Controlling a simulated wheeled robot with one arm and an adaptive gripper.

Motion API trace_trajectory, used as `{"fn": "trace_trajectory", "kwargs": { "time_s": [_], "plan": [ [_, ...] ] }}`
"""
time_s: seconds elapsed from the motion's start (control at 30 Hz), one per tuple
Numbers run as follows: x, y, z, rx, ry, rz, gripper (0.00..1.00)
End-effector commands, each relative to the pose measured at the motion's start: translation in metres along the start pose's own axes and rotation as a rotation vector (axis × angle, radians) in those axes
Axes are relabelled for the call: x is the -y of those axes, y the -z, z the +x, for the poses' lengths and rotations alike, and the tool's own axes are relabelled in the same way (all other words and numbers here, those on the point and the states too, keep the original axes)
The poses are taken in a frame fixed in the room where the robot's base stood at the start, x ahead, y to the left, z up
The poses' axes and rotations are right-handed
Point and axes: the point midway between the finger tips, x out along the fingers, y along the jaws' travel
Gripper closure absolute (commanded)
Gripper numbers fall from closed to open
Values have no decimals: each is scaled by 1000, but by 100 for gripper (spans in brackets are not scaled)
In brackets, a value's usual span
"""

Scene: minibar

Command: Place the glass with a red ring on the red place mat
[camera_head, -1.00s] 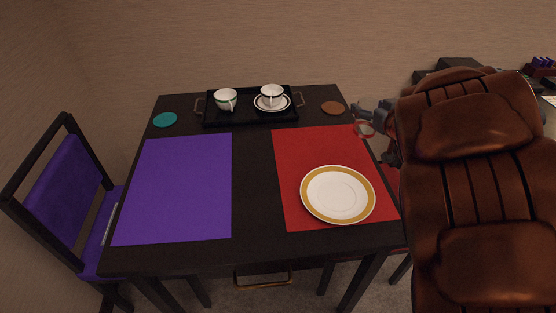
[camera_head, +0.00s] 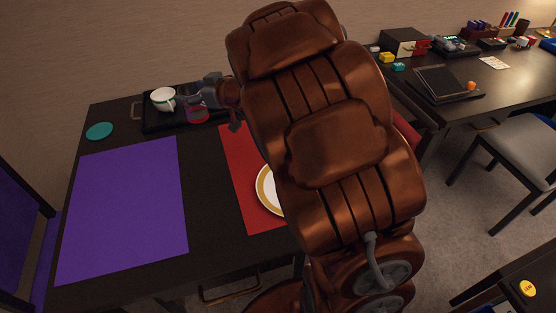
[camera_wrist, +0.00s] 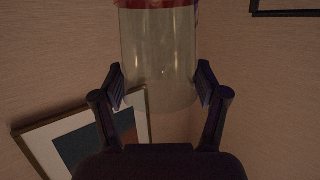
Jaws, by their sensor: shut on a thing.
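My gripper (camera_head: 208,97) is shut on the clear glass with a red ring (camera_head: 197,115). In the wrist view the glass (camera_wrist: 158,60) stands between the two fingers (camera_wrist: 160,88), with its red band at the top edge of the picture. In the head view the glass appears over the black tray's right part, beyond the far-left corner of the red place mat (camera_head: 240,160); its height above the table is unclear. A white plate with a gold rim (camera_head: 266,190) lies on the mat. My brown arm hides much of the mat and plate.
The black tray (camera_head: 150,126) holds a white cup with a green band (camera_head: 163,99). A teal coaster (camera_head: 99,131) and a purple place mat (camera_head: 125,205) are on the left. A chair (camera_head: 22,215) stands at the left. Bare dark table (camera_head: 205,185) separates the mats.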

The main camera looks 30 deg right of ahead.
Motion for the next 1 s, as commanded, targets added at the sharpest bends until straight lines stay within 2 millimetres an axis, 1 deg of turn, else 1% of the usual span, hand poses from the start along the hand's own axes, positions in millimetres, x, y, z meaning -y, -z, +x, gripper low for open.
{"fn": "trace_trajectory", "kwargs": {
  "time_s": [0.13,0.27,0.43,0.57,0.77,0.87,1.0],
  "plan": [
    [-3,-5,-10,-6,73,-22,71],
    [-8,-10,-24,-6,128,-38,71],
    [-20,-18,-48,-9,190,-61,71],
    [-30,-29,-71,-8,234,-73,71],
    [-52,-54,-114,-7,284,-90,71],
    [-63,-72,-139,-9,304,-93,71],
    [-78,-100,-173,-7,321,-98,71]
  ]
}}
